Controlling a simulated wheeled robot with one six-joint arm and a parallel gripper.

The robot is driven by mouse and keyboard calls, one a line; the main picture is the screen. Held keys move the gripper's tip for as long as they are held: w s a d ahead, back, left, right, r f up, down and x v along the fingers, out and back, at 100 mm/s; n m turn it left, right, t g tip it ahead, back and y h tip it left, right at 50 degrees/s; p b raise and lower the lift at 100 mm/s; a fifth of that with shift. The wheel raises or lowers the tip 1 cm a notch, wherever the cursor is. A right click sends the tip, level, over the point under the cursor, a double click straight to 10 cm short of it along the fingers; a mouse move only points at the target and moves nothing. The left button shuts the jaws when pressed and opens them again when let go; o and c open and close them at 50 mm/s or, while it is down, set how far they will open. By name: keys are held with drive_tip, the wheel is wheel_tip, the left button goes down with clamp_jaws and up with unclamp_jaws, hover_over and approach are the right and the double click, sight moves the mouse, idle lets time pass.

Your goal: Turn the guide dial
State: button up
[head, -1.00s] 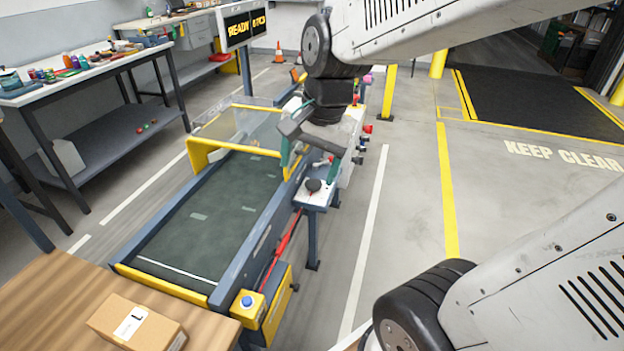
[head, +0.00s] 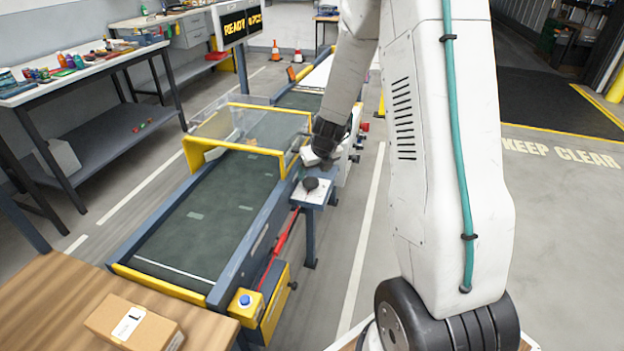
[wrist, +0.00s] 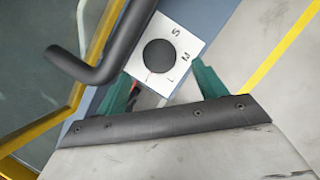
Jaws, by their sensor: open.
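The guide dial (head: 311,184) is a round black knob on a small white plate at the right side of the conveyor. Nothing is between the fingers. In the head view the gripper end is just behind the dial, and its fingers are hidden.
A black bent bar (wrist: 95,65) crosses the wrist view left of the dial, near the fingers. The conveyor (head: 205,220) has a yellow-framed clear guard (head: 250,125). A cardboard box (head: 134,322) labelled L lies on the wooden table. The floor to the right is clear.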

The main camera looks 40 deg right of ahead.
sight(311, 181)
drive_tip(key=shift+x, duration=2.55)
drive_tip(key=c, duration=0.9)
